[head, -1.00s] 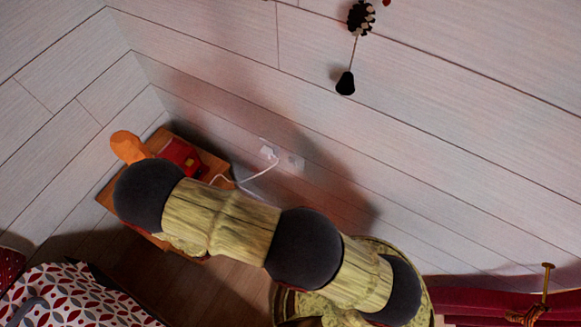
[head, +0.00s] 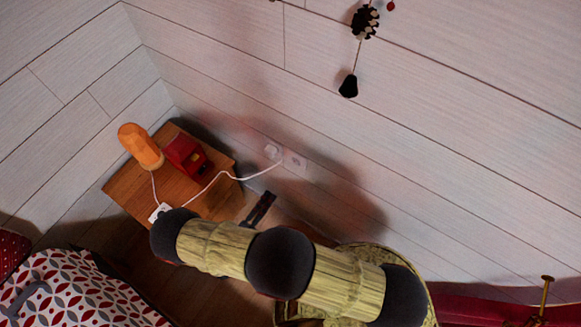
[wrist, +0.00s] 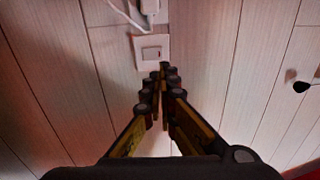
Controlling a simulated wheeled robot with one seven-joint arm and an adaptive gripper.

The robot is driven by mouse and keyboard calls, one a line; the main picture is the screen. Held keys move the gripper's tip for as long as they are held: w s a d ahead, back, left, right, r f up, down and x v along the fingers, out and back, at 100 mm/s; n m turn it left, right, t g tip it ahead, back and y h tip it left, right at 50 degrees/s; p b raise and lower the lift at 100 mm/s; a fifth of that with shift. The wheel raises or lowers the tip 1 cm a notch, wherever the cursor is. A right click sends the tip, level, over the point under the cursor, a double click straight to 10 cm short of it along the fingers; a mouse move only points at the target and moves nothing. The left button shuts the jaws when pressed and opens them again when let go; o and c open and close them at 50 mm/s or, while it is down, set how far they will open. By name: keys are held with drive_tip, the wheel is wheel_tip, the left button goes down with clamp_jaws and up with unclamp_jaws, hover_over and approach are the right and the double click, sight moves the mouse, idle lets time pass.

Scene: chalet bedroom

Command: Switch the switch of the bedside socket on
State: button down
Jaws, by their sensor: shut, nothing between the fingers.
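The bedside socket is on the white plank wall, right of the bedside table. In the head view it has a white outlet (head: 272,152) with a cable plugged in and a switch plate (head: 295,162) to its right. In the wrist view the square switch (wrist: 151,50) faces me, with the plug (wrist: 149,6) above it. My gripper (wrist: 165,68) is shut and empty. Its fingertips overlap the lower right corner of the switch plate in that view; I cannot tell whether they touch. In the head view my gripper (head: 268,197) shows below the socket, apart from it.
The bedside table (head: 215,160) carries an orange lamp (head: 141,147), a red box (head: 187,156) and a white block (head: 160,212) with cables. A white cable (head: 230,176) runs to the wall outlet. A patterned bed (head: 75,295) is lower left. A dark pendant (head: 348,86) hangs on the wall.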

sight(294, 160)
drive_tip(key=shift+d, duration=0.1)
idle(0.3)
drive_tip(key=b+x, duration=0.2)
drive_tip(key=x, duration=1.1)
drive_tip(key=shift+w+d+r, duration=0.1)
drive_tip(key=shift+w+d, duration=0.1)
drive_tip(key=shift+w, duration=0.1)
drive_tip(key=shift+r, duration=0.1)
drive_tip(key=shift+w+d+r+g+p, duration=0.25)
drive_tip(key=shift+w+r+g+p, duration=0.1)
drive_tip(key=shift+p, duration=0.55)
drive_tip(key=shift+f+y, duration=0.1)
drive_tip(key=shift+y, duration=0.2)
drive_tip(key=shift+f, duration=0.15)
